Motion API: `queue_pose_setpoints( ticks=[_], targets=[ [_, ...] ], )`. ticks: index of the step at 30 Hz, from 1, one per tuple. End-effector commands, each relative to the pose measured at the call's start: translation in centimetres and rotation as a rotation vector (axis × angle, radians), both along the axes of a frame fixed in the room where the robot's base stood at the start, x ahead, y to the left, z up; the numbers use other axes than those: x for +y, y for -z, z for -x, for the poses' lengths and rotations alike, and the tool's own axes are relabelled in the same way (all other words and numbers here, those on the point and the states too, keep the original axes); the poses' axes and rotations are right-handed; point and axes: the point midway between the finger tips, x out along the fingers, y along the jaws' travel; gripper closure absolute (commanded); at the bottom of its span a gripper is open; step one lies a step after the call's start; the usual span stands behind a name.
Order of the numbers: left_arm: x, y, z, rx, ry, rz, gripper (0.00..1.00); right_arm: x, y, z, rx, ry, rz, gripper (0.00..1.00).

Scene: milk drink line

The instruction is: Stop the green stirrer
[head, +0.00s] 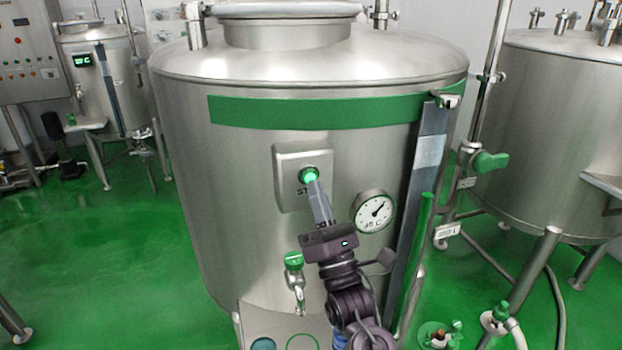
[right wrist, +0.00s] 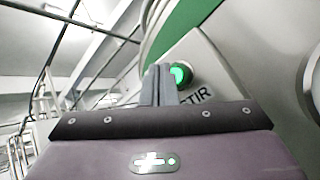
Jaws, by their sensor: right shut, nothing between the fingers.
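A large steel tank with a green band (head: 300,111) fills the middle of the head view. A steel plate (head: 290,160) on its front carries a round button (head: 309,174) that glows green, with lettering beneath it partly hidden. In the right wrist view the lit button (right wrist: 181,74) shows just beyond the fingers, and the letters "TIR" are readable on its plate. My right gripper (head: 316,188) is shut and empty, its fingertips at the lower edge of the button. Whether they touch it I cannot tell. My left gripper is not in view.
A round dial gauge (head: 374,211) sits right of my right gripper, and a green-handled tap (head: 294,261) sits lower left. A green-handled valve (head: 490,161) is farther right. Another tank (head: 560,130) stands at right, and a smaller one (head: 103,80) with a control panel (head: 28,50) stands at left.

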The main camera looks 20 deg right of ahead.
Motion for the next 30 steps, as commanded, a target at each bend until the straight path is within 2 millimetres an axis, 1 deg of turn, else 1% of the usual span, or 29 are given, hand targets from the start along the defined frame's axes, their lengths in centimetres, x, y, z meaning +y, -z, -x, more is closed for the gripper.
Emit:
queue_pose_setpoints(
  ticks=[6,30],
  targets=[
    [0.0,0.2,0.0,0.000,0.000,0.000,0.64,0.0,0.0,-0.7,-0.001,-0.001,0.000,1.00],
    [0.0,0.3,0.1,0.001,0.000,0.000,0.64,0.1,0.0,-1.3,0.001,0.000,0.001,1.00]
  ],
)
